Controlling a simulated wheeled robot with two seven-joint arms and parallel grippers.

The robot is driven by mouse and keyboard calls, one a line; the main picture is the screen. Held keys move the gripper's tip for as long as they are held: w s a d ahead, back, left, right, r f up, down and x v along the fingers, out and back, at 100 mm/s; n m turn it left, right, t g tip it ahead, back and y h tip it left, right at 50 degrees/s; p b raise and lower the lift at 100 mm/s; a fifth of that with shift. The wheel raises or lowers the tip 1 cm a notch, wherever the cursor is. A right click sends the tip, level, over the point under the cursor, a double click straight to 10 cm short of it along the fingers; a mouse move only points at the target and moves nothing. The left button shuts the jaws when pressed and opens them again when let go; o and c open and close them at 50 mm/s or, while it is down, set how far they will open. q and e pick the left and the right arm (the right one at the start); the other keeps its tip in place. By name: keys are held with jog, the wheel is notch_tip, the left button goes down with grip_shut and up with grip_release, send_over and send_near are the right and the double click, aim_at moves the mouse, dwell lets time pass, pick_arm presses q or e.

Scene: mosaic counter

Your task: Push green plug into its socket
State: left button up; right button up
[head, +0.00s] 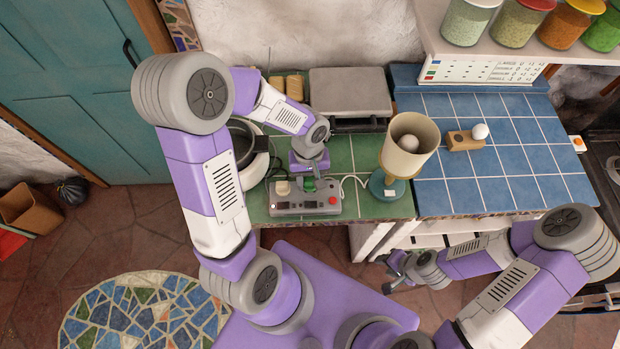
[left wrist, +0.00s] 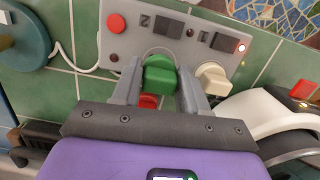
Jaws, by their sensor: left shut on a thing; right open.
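The green plug (left wrist: 159,77) is between the two fingers of my left gripper (left wrist: 160,92), which is shut on it. In the head view the green plug (head: 309,184) shows just under my left gripper (head: 308,176), at the back edge of the grey socket box (head: 288,208). In the left wrist view the plug is in front of a round socket on the socket box (left wrist: 118,40); I cannot tell how deep it sits. A cream plug (left wrist: 212,77) is beside it on the box. My right gripper (head: 391,272) is open and empty, low in front of the counter.
A lamp with a beige shade (head: 408,148) stands right of the socket box, with a white cable between them. A white round pot (head: 247,165) is to the left. A grey closed appliance (head: 350,92) is behind. The blue-tiled counter (head: 500,180) is mostly clear.

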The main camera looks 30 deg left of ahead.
aim_at(310, 178)
pick_arm(q)
jog(key=shift+f+b, duration=1.1)
jog(key=shift+b, duration=0.05)
dwell(0.5)
jog(key=o, duration=1.2)
jog(key=shift+c, duration=0.2)
jog(key=r, duration=0.2)
jog(key=r+p, duration=0.1)
jog(key=r, duration=0.2)
jog(key=w+r, duration=0.1)
jog(key=r, duration=0.1)
jog(key=shift+a+r, duration=0.3)
jog(key=shift+a, duration=0.05)
jog(key=shift+s, duration=0.1)
